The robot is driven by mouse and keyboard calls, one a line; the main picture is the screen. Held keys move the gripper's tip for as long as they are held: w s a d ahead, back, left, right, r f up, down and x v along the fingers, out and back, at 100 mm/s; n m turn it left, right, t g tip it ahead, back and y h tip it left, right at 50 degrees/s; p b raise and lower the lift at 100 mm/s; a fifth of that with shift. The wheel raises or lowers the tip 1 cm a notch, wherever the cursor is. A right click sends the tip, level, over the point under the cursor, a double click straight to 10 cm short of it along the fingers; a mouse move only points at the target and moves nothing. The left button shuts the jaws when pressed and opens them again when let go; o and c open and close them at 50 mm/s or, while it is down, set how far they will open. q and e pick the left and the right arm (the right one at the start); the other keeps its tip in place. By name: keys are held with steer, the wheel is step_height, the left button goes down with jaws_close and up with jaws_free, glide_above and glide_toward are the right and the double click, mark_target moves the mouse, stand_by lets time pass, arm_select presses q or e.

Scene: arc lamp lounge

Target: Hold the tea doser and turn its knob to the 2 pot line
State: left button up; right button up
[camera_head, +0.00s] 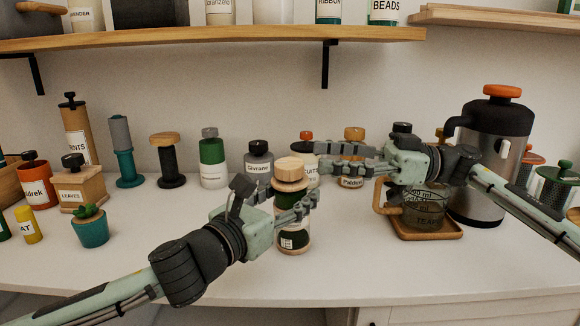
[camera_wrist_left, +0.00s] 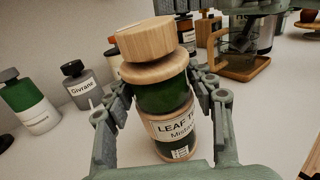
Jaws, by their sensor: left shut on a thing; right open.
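The tea doser (camera_head: 293,237) is a cylinder with a dark green body, a wooden band and a wooden knob (camera_head: 288,168) on top. It stands upright on the counter in the middle of the head view. My left gripper (camera_head: 300,207) is shut around its body, and the left wrist view shows fingers on both sides of the doser (camera_wrist_left: 168,130). The knob (camera_wrist_left: 145,38) is uncovered there. A label begins "LEAF T"; I cannot make out a pot line. My right gripper (camera_head: 322,160) is open and empty, its fingers pointing left, above and right of the knob.
A glass pitcher (camera_head: 424,212) on a wooden tray stands below my right arm, beside a large steel urn (camera_head: 490,150). Bottles, including a green and white one (camera_head: 212,158), line the back. A wooden shelf (camera_head: 200,38) hangs above. The counter's front is mostly clear.

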mark_target(290, 163)
steer(key=shift+n+h, duration=0.4)
steer(key=a, duration=0.2)
steer(key=a+f, duration=0.1)
steer(key=a, duration=0.4)
steer(key=shift+s+f, duration=0.25)
steer(key=shift+f, duration=0.05)
steer(key=shift+d, duration=0.1)
steer(key=shift+c, duration=0.6)
steer(key=c, duration=1.1)
steer(key=shift+o, duration=0.2)
steer(key=shift+s, duration=0.1)
steer(key=shift+f, duration=0.1)
